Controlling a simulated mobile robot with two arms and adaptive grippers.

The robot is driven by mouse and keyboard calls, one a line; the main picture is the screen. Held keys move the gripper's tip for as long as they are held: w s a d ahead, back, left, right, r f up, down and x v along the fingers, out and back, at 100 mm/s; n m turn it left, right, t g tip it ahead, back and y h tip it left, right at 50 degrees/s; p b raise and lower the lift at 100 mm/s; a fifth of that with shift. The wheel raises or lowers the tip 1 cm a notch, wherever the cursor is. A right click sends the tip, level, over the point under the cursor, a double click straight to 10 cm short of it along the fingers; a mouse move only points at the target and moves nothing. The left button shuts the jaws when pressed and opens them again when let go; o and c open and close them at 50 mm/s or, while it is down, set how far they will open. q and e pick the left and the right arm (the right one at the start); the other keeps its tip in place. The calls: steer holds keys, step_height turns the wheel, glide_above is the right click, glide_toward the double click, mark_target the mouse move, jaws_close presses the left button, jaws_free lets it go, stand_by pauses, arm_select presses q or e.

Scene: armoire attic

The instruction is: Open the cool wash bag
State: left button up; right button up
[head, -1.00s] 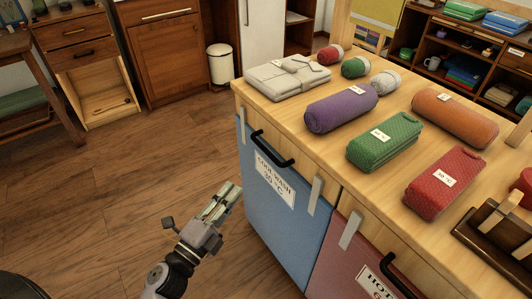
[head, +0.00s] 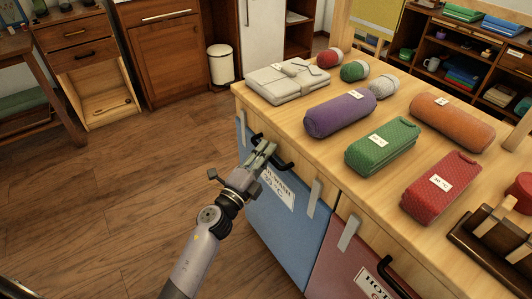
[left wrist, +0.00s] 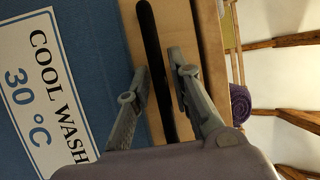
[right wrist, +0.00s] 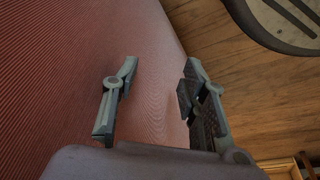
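The cool wash bag (head: 290,237) is a blue front under the wooden counter, with a black bar handle (head: 286,166) near its top and a white label. In the left wrist view the label reads "COOL WASH 30 °C" (left wrist: 43,90). My left gripper (head: 265,150) is in front of the handle. In the left wrist view its two open fingers (left wrist: 158,82) stand on either side of the black handle (left wrist: 156,65), with gaps visible. My right gripper (right wrist: 157,88) is open and empty, facing a red ribbed surface (right wrist: 75,60). It does not show in the head view.
A red hot wash front (head: 350,265) with its own black handle adjoins on the right. On the counter (head: 300,112) are purple (head: 338,115), green (head: 380,147), red (head: 438,187) and orange rolls. Open wooden floor (head: 120,200) lies to the left.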

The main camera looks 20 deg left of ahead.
arm_select(q)
steer(key=shift+c, duration=0.6)
jaws_close()
steer(key=shift+f, duration=0.1)
